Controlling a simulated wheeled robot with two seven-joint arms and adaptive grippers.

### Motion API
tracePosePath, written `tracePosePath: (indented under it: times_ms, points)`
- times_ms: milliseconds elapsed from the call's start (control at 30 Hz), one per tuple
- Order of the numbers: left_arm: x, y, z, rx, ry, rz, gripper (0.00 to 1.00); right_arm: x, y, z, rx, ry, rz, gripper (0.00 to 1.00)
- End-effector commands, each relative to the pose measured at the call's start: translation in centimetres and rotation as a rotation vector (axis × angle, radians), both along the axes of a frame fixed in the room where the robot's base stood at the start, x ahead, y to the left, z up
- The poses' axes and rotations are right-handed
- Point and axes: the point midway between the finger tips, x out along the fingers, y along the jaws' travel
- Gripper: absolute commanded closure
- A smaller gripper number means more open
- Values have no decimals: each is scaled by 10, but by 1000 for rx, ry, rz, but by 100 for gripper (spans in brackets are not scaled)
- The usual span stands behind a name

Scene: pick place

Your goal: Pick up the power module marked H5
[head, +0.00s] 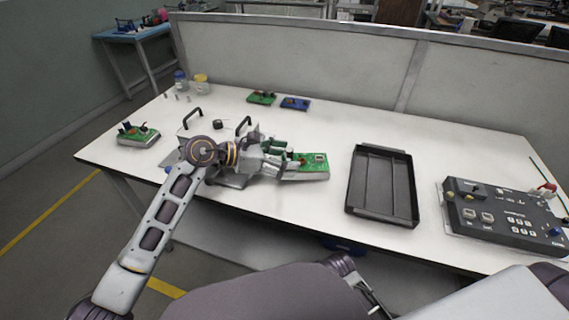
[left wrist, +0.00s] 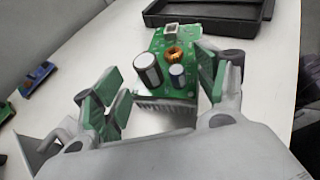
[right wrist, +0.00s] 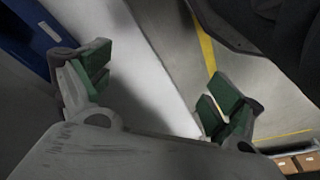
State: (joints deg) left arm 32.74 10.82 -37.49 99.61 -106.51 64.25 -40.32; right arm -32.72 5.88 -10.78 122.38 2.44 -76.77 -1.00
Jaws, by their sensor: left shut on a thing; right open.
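A power module (head: 309,172) with a green board on a grey finned heatsink is at the table's middle, left of the black tray. In the left wrist view the module (left wrist: 190,83) shows capacitors, a copper coil and a white connector; I cannot read any marking. My left gripper (head: 279,160) is shut on it, with one finger on each side, in the left wrist view too (left wrist: 158,88). Another green-board module (head: 139,136) sits at the table's left end. My right gripper (right wrist: 158,88) is open and empty, over the table's front edge and the floor.
A black tray (head: 355,190) stands right of the module, with a control box (head: 500,217) farther right. A green board (head: 262,97) and a blue board (head: 296,103) lie at the back.

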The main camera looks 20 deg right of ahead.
Motion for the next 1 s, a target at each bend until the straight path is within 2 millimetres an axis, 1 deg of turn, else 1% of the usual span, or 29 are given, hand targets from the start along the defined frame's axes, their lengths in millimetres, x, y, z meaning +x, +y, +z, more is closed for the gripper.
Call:
tracePosePath:
  times_ms: [33,100,300,400,600,1000]
  points:
    - [1,0,12,-2,-6,0,72,0,-1,-2,-3,5,0,8]
    - [0,0,23,-3,-7,0,72,-1,-2,-5,-7,12,0,8]
    - [0,0,50,-3,-4,-1,72,-1,-4,-11,-15,24,-1,8]
    - [0,0,60,-3,-4,-1,72,-3,-4,-15,-16,32,-2,8]
    - [0,0,68,-3,-2,0,72,-6,-4,-21,-17,39,-4,8]
    - [0,0,69,-3,-2,-1,72,-6,-4,-20,-16,40,-3,8]
